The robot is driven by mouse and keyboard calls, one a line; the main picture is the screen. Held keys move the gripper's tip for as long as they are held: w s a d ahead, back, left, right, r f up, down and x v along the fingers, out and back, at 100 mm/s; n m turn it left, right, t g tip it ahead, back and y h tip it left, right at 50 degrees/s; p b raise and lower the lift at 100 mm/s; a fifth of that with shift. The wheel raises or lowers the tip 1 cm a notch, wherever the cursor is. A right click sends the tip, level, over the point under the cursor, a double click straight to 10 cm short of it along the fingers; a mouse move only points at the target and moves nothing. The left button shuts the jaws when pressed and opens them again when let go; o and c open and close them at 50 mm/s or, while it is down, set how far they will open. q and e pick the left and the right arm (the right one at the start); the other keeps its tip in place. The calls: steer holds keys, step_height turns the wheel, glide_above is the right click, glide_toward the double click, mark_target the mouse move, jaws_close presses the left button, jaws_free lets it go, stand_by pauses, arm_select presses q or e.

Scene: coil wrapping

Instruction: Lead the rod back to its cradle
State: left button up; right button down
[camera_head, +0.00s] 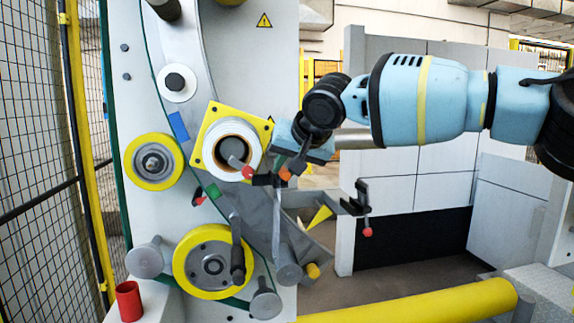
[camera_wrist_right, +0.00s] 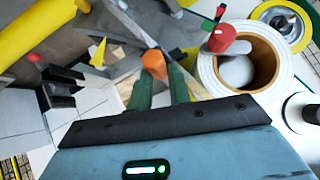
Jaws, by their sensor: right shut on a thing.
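My right gripper (camera_head: 283,172) is shut on the orange end (camera_wrist_right: 153,64) of what appears to be the rod. Its two green fingers show on either side of that end in the right wrist view. A thin grey bar (camera_head: 277,222) hangs below the gripper in the head view, in front of the machine plate; I cannot tell for certain that it is the rod's shaft. A black forked bracket (camera_head: 354,200) with a red tip, perhaps the cradle, is to the right and lower; it also shows at left in the wrist view (camera_wrist_right: 61,88). My left gripper is not in view.
A white coil (camera_head: 225,150) on a yellow square plate is just left of the gripper. Yellow-rimmed wheels (camera_head: 153,162), grey pegs (camera_head: 145,258) and a yellow wedge (camera_head: 319,217) stick out nearby. A yellow rail (camera_head: 420,299) crosses the front; a red cup (camera_head: 129,301) stands lower left.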

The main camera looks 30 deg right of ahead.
steer(key=shift+f+b, duration=0.55)
steer(key=shift+f, duration=0.9)
arm_select(q)
steer(key=shift+s+f+g, duration=0.3)
steer(key=shift+s+f, duration=0.6)
steer(key=shift+w, duration=0.25)
arm_select(e)
steer(key=c, duration=1.2)
jaws_free()
arm_select(q)
steer(key=shift+s+f, duration=0.15)
steer(key=shift+s, duration=0.15)
arm_select(e)
steer(key=v, duration=0.8)
arm_select(q)
steer(key=shift+w, duration=0.15)
